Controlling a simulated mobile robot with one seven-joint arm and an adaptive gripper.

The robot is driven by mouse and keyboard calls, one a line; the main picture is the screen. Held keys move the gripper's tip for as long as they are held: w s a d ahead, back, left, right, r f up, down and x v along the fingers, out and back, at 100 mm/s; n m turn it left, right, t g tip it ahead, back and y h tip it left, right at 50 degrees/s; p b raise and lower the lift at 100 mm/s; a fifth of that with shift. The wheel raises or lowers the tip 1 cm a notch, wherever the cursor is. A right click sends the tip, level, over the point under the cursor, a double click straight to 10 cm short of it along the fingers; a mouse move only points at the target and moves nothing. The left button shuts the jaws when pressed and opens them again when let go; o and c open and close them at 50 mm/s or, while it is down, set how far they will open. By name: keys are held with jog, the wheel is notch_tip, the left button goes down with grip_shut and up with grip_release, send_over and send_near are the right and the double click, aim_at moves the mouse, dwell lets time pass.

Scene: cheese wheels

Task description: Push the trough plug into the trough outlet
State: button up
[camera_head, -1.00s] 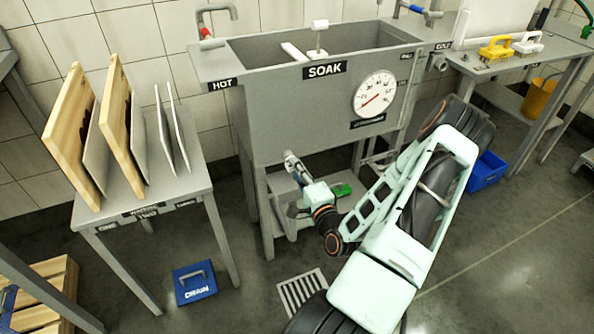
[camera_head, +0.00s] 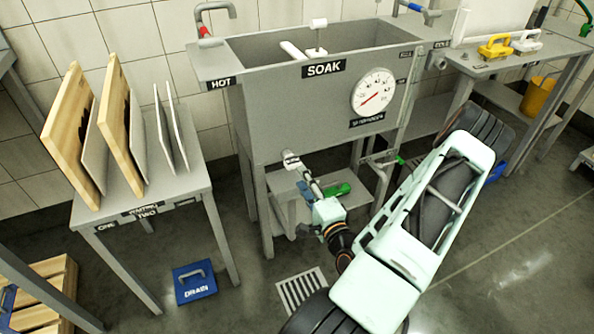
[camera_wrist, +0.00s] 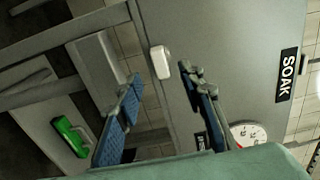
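The grey trough (camera_head: 300,105) marked SOAK stands on legs in the head view. A small white rounded block (camera_wrist: 160,62), which looks like the trough plug, sits at the trough's lower front wall; it also shows in the head view (camera_head: 290,157). The outlet behind it is hidden, and I cannot tell how deep the block sits. My gripper (camera_wrist: 159,76) is open and empty, its blue-padded fingers apart with the block beyond and between the tips. In the head view my gripper (camera_head: 307,180) points up-left toward the block. No contact shows.
A green object (camera_wrist: 70,137) lies on the shelf under the trough. A dial (camera_head: 373,92) is on the trough front. A table with upright boards (camera_head: 150,193) stands left. A blue DRAIN box (camera_head: 194,280) and floor grate (camera_head: 301,290) lie below.

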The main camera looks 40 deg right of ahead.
jog(key=v, duration=0.5)
jog(key=shift+s, duration=0.35)
